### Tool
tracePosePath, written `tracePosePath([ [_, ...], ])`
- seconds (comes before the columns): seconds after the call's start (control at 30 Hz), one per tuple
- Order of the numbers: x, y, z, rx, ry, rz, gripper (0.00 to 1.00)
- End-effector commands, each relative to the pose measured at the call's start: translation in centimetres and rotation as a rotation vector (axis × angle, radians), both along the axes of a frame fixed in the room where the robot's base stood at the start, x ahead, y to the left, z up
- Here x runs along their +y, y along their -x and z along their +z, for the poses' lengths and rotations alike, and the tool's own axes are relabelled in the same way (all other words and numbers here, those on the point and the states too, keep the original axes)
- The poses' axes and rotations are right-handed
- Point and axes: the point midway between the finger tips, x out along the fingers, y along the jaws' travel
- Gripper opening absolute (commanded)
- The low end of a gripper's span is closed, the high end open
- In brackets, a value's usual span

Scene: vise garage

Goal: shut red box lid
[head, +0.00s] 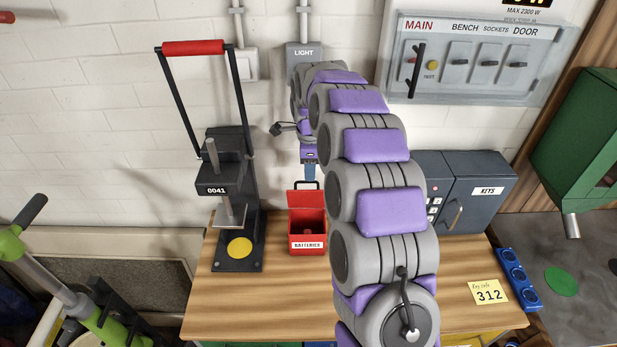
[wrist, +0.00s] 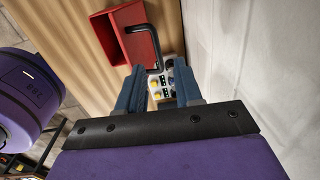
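The red box (head: 307,241), labelled BATTERIES, stands on the wooden workbench. Its lid (head: 303,197) is up at the back, with a black handle at its top, so the box is open. My gripper (head: 310,178) points down just above and behind the raised lid. In the wrist view the red box (wrist: 105,40) is at the upper middle, and the black handle (wrist: 153,42) reaches toward the fingertips. My gripper (wrist: 160,85) is open there, with a gap between the blue fingers. Whether a finger touches the lid or handle I cannot tell.
A black press (head: 235,215) with a red-handled lever stands left of the box. A dark key safe (head: 465,190) stands to the right, partly behind my arm. The white wall (wrist: 255,80) is close beside my gripper. Bare bench top (head: 285,290) lies in front of the box.

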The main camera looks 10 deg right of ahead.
Motion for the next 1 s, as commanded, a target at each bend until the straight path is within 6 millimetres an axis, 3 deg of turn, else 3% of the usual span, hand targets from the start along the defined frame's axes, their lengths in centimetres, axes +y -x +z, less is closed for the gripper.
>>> tracePosePath([
  [0.1,0.2,0.0,-1.9,0.006,0.003,0.002,0.35],
  [0.23,0.3,-0.2,-3.0,0.001,0.004,0.002,0.35],
  [0.63,0.2,-0.2,-3.4,-0.001,0.003,0.002,0.34],
  [1.0,0.3,-0.2,-3.4,-0.001,0.003,0.002,0.00],
])
